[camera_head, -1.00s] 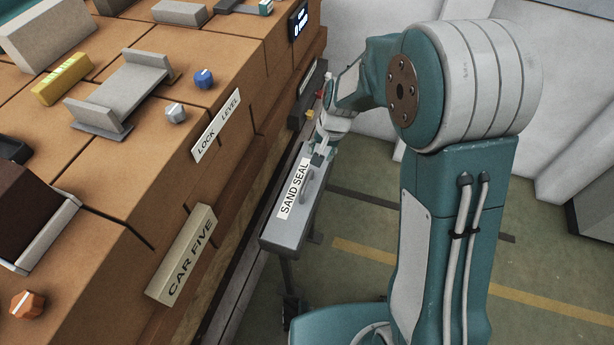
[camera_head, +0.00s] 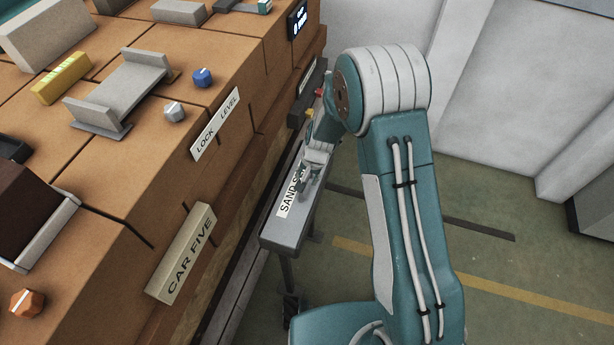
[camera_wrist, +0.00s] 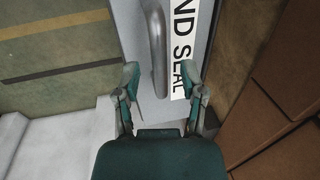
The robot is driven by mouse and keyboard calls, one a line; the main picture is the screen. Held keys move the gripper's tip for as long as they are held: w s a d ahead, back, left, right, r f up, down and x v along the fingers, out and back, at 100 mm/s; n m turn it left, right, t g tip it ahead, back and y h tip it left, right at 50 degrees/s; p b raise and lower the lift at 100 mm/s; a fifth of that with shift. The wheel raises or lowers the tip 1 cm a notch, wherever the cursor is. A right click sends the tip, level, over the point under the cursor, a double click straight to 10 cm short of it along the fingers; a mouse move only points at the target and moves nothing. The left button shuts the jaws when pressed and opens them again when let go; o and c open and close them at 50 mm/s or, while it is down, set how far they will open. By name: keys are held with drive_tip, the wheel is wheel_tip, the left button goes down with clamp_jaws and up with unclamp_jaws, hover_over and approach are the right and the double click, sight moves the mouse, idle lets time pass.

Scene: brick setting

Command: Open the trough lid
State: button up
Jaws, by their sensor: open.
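The trough lid (camera_head: 287,233) is a long grey panel labelled SAND SEAL, beside the brick structure in the head view. It lies flat and looks closed. It also shows in the wrist view (camera_wrist: 205,75), with the white label (camera_wrist: 184,45) and a grey bar handle (camera_wrist: 157,40). My gripper (camera_head: 308,187) is over the lid and covers part of the label; the handle is mostly hidden there. In the wrist view my gripper (camera_wrist: 160,80) is open, with one finger on each side of the handle's near end. Contact cannot be told.
The brick structure (camera_head: 150,180) rises left of the trough, with the CAR FIVE plate (camera_head: 182,255) and LOCK LEVEL plate (camera_head: 216,125). Right of the trough is open green floor (camera_head: 400,220) before a pale wall (camera_head: 500,90).

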drive_tip(key=shift+f, duration=0.1)
clamp_jaws()
